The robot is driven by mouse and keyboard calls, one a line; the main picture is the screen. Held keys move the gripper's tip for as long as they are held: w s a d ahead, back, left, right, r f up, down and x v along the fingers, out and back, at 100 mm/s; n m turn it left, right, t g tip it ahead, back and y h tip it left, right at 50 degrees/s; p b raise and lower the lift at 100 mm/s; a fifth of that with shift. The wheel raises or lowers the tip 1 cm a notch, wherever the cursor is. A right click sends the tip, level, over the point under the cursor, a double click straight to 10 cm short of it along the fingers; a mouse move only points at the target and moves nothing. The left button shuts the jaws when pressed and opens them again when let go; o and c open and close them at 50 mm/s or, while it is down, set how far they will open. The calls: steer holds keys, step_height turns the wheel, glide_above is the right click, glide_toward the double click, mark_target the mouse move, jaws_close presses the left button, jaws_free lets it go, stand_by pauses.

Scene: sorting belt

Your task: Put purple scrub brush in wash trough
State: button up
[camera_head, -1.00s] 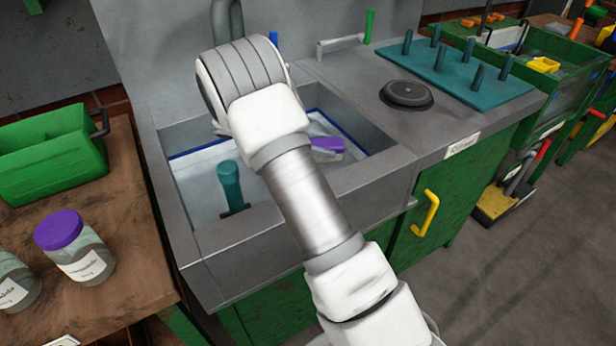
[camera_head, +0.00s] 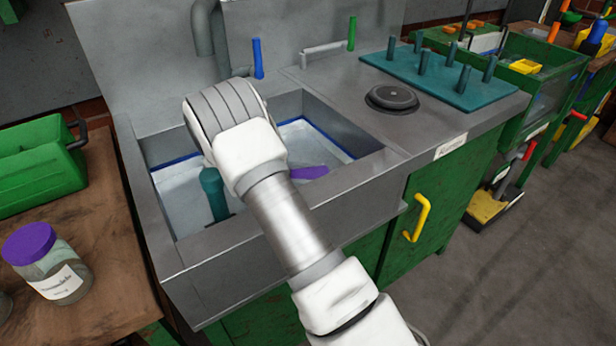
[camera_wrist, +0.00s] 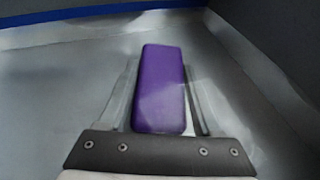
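The purple scrub brush (camera_head: 309,172) is inside the grey wash trough (camera_head: 250,245), on the right of my arm. In the wrist view the brush's purple back (camera_wrist: 161,88) lies lengthwise between the two fingers of my gripper (camera_wrist: 163,68). The fingers flank it closely on both sides. I cannot tell whether they press on it or stand slightly apart. In the head view my arm hides the gripper. The brush's underside and its contact with the trough floor are not clear.
A teal upright handle (camera_head: 213,194) stands in the trough left of my arm. The trough walls surround the gripper. A teal peg board (camera_head: 437,72) and a dark round disc (camera_head: 391,98) are on the right counter. A jar (camera_head: 48,264) and green crate (camera_head: 38,168) are left.

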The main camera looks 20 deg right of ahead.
steer(key=o, duration=0.3)
steer(key=shift+o, duration=0.2)
